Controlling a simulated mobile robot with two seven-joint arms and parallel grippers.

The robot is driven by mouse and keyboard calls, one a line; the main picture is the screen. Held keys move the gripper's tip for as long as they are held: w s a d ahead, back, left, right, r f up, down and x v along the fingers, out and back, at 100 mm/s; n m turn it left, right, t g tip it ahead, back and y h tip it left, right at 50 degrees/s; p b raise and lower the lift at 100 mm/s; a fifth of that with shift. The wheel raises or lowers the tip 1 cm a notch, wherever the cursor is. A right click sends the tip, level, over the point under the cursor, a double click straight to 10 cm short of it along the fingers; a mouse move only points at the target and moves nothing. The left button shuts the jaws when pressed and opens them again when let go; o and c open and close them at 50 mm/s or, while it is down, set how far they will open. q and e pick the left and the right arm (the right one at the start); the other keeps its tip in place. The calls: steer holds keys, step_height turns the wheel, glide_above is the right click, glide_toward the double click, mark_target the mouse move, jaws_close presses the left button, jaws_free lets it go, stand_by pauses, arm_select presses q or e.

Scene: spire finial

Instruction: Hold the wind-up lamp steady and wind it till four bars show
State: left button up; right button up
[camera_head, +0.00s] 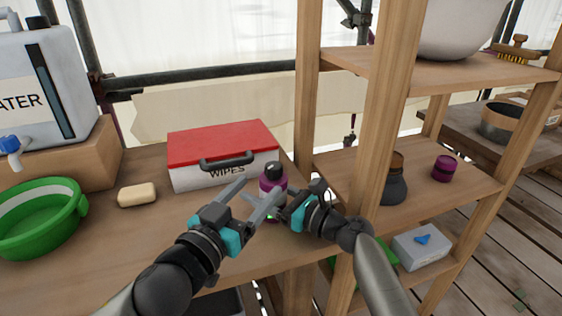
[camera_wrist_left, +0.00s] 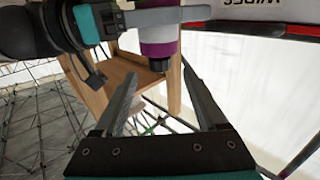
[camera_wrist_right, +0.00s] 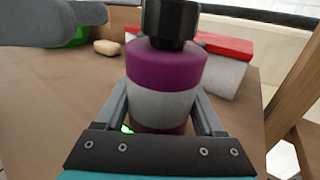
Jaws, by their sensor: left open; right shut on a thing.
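The wind-up lamp (camera_head: 272,182) is a purple body with a grey band and a black top, standing at the right end of the wooden counter. In the right wrist view the lamp (camera_wrist_right: 165,80) stands upright between the fingers of my right gripper (camera_wrist_right: 165,112), which is shut on its lower body. A small green light shows low on its left, mostly hidden by the gripper, so I cannot count bars. My left gripper (camera_head: 260,193) is open and empty beside the lamp. In the left wrist view the lamp (camera_wrist_left: 157,40) is beyond the open fingers.
A red-lidded wipes box (camera_head: 220,155) stands just behind the lamp. A soap bar (camera_head: 137,195), a green basin (camera_head: 40,222) and a water container (camera_head: 40,85) are on the left. A shelf post (camera_head: 380,150) rises close on the right.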

arm_select(q)
steer(key=x, duration=1)
steer(key=shift+w+d, duration=0.25)
steer(key=shift+w, duration=0.05)
jaws_close()
